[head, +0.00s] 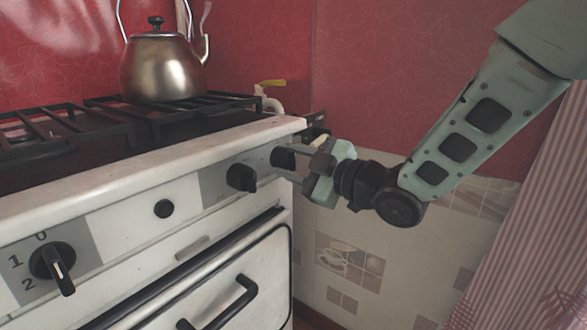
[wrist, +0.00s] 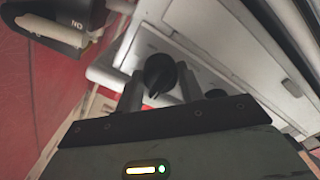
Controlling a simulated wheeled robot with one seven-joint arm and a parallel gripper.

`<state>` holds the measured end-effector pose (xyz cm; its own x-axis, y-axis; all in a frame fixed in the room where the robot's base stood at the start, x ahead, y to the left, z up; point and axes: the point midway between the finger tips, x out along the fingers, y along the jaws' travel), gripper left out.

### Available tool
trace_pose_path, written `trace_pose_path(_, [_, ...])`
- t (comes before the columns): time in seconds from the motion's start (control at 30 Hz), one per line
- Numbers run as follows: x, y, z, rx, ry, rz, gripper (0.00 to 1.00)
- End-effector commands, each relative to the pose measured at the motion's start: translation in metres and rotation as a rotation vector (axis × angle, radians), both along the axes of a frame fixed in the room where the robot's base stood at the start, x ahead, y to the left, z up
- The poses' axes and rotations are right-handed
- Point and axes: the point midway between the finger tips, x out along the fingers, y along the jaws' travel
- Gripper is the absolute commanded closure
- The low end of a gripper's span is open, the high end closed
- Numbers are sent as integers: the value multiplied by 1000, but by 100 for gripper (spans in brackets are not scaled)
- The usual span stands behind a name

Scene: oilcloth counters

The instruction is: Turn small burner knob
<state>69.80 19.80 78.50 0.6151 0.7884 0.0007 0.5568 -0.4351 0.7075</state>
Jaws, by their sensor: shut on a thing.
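The small black burner knob (head: 282,158) is at the right end of the white stove's front panel in the head view. My gripper (head: 294,161) is at this knob and partly covers it. In the wrist view the dark knob (wrist: 158,72) sits between the two fingertips (wrist: 160,84) of my gripper, which is shut on it. The exact finger contact is hard to see. A second black knob (head: 241,177) is just left of it, and a larger knob (head: 56,265) marked 0, 1, 2 is at the far left.
A metal kettle (head: 162,68) stands on the black grates (head: 60,130) of the stove. The oven door handle (head: 222,306) sticks out below. A striped pink curtain (head: 535,200) hangs at the right.

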Motion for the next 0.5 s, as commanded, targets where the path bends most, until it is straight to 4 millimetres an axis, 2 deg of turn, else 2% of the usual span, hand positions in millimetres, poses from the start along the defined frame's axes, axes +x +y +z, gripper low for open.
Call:
trace_pose_path(0.47, [0,0,-1,-13,-10,0,85])
trace_pose_path(0.5, [0,0,-1,-13,-10,0,56])
